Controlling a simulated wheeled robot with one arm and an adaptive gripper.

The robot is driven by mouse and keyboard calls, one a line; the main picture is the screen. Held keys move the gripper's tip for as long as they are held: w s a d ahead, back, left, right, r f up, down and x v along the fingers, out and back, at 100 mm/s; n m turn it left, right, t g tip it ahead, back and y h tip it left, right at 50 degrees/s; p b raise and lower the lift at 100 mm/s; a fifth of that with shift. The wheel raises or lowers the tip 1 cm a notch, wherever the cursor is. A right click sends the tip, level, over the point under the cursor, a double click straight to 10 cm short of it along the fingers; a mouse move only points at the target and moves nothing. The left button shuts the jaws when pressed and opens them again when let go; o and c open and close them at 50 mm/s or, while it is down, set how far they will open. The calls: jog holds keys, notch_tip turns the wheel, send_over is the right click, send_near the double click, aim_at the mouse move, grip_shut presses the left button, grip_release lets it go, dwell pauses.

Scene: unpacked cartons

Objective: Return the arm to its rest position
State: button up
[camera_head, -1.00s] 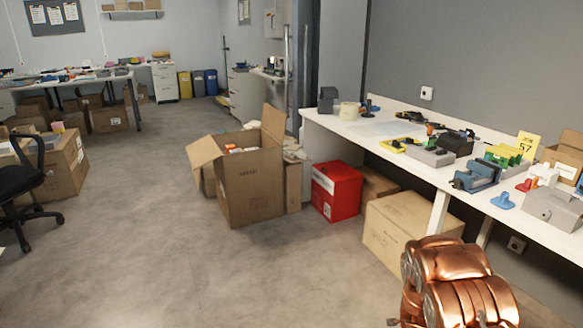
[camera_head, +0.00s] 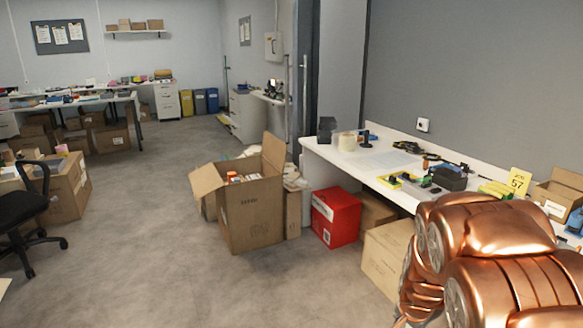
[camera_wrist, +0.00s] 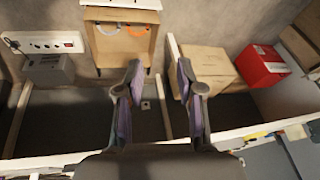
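My copper-coloured arm (camera_head: 490,250) fills the lower right of the head view, bent and in front of the long white workbench (camera_head: 322,150). My gripper (camera_wrist: 160,78) does not show in the head view. In the wrist view its two dark fingers stand apart with nothing between them, so it is open and empty. Beyond the fingers, the wrist view shows the floor, boxes and a pale bench edge. The arm hides part of the bench and the things on it.
A red box (camera_head: 336,216) and a closed carton (camera_head: 388,258) stand under or beside the bench. An open carton (camera_head: 252,214) stands on the floor left of them. A black chair (camera_head: 28,215) is at far left. The middle floor is clear.

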jog(key=s+a+r+n+g+p, duration=0.2)
jog(key=s+a+r+n+p, duration=0.3)
jog(key=s+r, duration=0.8)
jog(key=s+a+r+n+g+y+p, duration=0.1)
jog(key=s+a+r+n+g+p, duration=0.2)
jog(key=s+r, duration=1)
jog(key=s+a+n+p, duration=0.2)
jog(key=s+p, duration=0.2)
jog(key=s, duration=0.2)
jog(key=shift+s+a+r+y, duration=0.3)
jog(key=shift+a, duration=0.05)
